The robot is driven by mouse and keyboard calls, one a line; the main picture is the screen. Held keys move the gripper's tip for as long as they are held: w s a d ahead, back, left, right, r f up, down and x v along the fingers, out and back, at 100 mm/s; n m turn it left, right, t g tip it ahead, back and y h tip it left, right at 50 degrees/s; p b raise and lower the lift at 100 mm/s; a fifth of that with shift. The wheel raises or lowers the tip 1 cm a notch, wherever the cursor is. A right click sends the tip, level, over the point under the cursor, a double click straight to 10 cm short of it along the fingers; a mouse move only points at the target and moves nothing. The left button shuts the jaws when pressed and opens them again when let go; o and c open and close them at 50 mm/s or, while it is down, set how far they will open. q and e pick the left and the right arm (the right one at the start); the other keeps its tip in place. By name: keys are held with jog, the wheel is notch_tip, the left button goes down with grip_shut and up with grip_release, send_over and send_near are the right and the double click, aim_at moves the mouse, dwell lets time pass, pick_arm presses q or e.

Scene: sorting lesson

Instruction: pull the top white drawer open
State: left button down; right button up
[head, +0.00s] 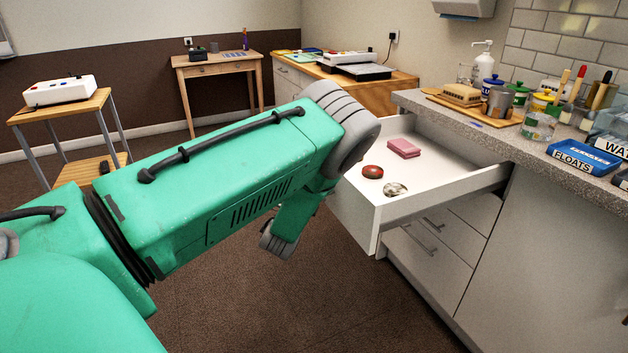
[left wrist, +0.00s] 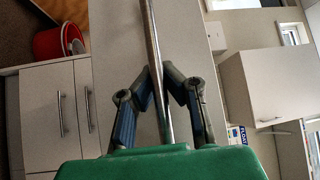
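The top white drawer (head: 357,216) stands well out from the counter in the head view. A red round object (head: 372,171), a pink block (head: 403,148) and a grey-white roundish item (head: 396,189) lie in it. In the left wrist view, the drawer's pale front (left wrist: 114,45) carries a long metal bar handle (left wrist: 151,25). My left gripper (left wrist: 158,74) has its fingers on either side of this bar, closed in against it. In the head view, my green left arm hides the gripper and the handle. My right gripper is not in view.
Closed lower drawers (head: 420,255) sit beneath the open one. The countertop (head: 455,118) holds pots, brushes and a blue FLOATS box (head: 583,158). A red bucket (left wrist: 50,42) shows in the left wrist view. The brown floor left of the drawer is clear.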

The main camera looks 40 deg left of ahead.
pick_arm(q)
jog(key=c, duration=1.7)
grip_release()
jog(key=shift+f, duration=0.3)
jog(key=shift+c, duration=0.2)
jog(key=shift+o, duration=0.7)
jog(key=shift+a+f, duration=0.1)
jog(key=shift+a, duration=0.15)
jog(key=v, duration=1.2)
jog(key=shift+w+f, duration=0.1)
jog(key=shift+w, duration=0.05)
